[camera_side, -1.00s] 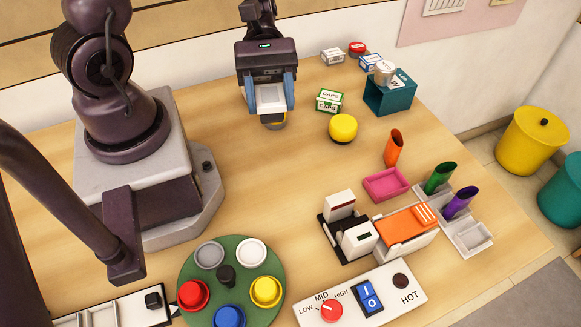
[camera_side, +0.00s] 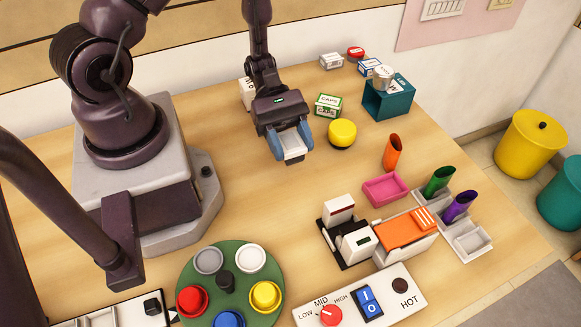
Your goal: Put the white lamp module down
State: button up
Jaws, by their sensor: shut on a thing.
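The white lamp module (camera_side: 293,145) is a small pale block with a dark underside. My gripper (camera_side: 290,149) is shut on it, with a blue finger on either side. They are over the back middle of the wooden table (camera_side: 245,190), left of the yellow round-topped thing (camera_side: 342,133). The fingers hide the module's sides. I cannot tell whether its bottom touches the table.
A white box (camera_side: 247,93) stands behind my gripper. A green-and-white caps box (camera_side: 328,105) and a teal holder (camera_side: 388,98) are to the right. A black-based unit (camera_side: 345,243) and an orange block (camera_side: 405,228) stand front right. Bare table lies in front.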

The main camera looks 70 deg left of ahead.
aim_at(291, 178)
jog(key=shift+f, duration=3)
jog(key=o, duration=0.9)
jog(key=shift+f, duration=0.1)
